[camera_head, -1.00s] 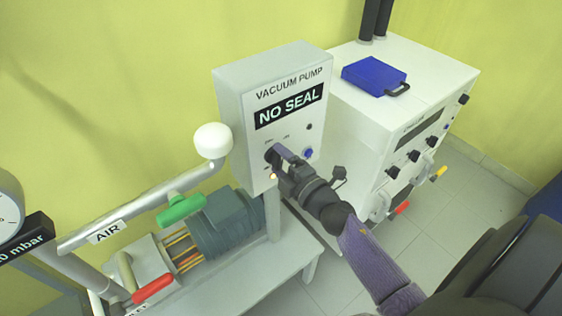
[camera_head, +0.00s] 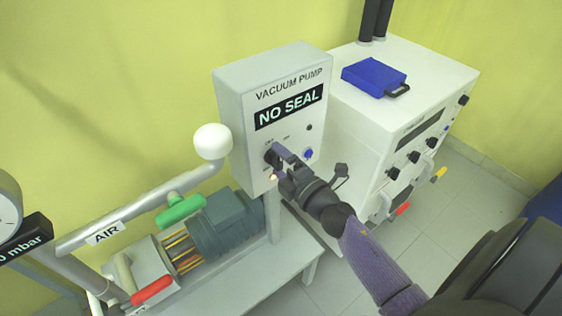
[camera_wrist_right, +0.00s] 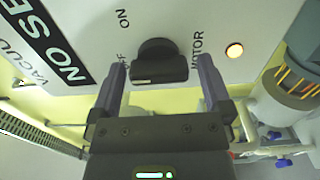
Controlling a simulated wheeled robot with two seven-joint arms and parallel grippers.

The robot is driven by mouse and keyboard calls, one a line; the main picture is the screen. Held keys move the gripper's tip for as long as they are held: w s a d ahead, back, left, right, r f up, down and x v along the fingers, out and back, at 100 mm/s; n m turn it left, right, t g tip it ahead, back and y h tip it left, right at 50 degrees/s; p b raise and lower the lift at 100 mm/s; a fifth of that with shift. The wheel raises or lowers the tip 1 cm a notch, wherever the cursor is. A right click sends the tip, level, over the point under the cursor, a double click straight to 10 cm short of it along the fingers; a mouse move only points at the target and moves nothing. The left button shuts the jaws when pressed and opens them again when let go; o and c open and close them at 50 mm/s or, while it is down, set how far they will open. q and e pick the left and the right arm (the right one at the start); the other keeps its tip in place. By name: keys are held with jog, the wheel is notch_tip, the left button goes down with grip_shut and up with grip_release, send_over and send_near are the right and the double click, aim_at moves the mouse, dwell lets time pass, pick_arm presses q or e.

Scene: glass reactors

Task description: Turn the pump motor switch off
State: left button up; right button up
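The pump motor switch is a black rotary knob (camera_wrist_right: 160,62) on the white vacuum pump box (camera_head: 229,115). In the right wrist view, ON, OFF and MOTOR labels lie around it. Part of the OFF label is hidden behind a finger. My right gripper (camera_wrist_right: 161,75) is open, with one finger on each side of the knob and visible gaps between fingers and knob. In the head view, the right gripper (camera_head: 277,159) is at the lower part of the box front and partly covers the switch. My left gripper is not in view.
A blue button (camera_head: 308,153) is right of the switch. The AIR pipe (camera_head: 145,206) with a green handle (camera_head: 181,209) and the pump motor (camera_head: 228,224) are left and below. A white cabinet (camera_head: 355,118) stands right.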

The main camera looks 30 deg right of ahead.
jog(key=s, duration=1)
jog(key=shift+d, duration=0.35)
